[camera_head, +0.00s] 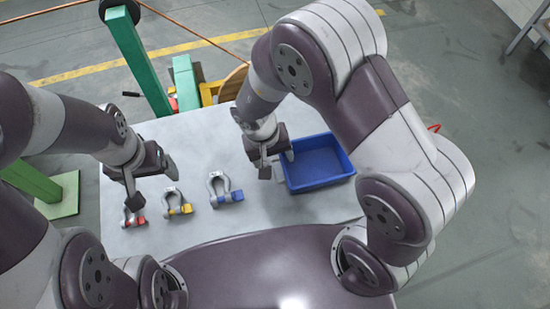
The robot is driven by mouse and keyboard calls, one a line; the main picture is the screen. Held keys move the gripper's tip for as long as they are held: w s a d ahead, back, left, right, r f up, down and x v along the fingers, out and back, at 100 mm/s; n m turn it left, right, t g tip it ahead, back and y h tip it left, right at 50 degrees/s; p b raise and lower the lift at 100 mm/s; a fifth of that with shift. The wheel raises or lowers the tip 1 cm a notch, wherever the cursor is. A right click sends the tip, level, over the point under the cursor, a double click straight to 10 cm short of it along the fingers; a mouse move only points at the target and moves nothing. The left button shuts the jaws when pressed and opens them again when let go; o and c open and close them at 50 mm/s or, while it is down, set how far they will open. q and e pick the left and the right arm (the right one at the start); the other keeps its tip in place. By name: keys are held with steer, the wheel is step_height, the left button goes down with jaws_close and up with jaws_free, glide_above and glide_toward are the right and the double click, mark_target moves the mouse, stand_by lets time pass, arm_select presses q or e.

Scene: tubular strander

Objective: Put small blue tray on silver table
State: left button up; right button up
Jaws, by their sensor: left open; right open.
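The small blue tray (318,163) sits on the silver table (270,211), towards its right side. The tray looks empty, and its far left corner is partly hidden by my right gripper. My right gripper (279,171) is open at the tray's left edge; I cannot tell whether it touches the rim. My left gripper (152,189) is open and empty above the left part of the table, over the shackles and away from the tray.
Three shackles lie in a row left of the tray: one with a red pin (134,217), one yellow (178,204), one blue (226,190). A green post (136,58) and yellow machine parts (211,91) stand behind the table. The table's front middle is clear.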

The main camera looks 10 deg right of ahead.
steer(key=r, duration=0.1)
steer(key=r+p, duration=0.1)
steer(key=r, duration=0.1)
steer(key=a+r, duration=0.1)
steer(key=r, duration=0.1)
steer(key=shift+r, duration=0.1)
steer(key=w+d+r+t+y+p, duration=0.2)
steer(key=w+d+r+t+p, duration=0.3)
steer(key=w+r, duration=0.45)
steer(key=s+d+r+g, duration=0.1)
steer(key=s+d+g, duration=0.2)
steer(key=s, duration=1.1)
steer(key=d, duration=0.3)
steer(key=shift+d+g+b, duration=0.3)
steer(key=shift+d, duration=0.1)
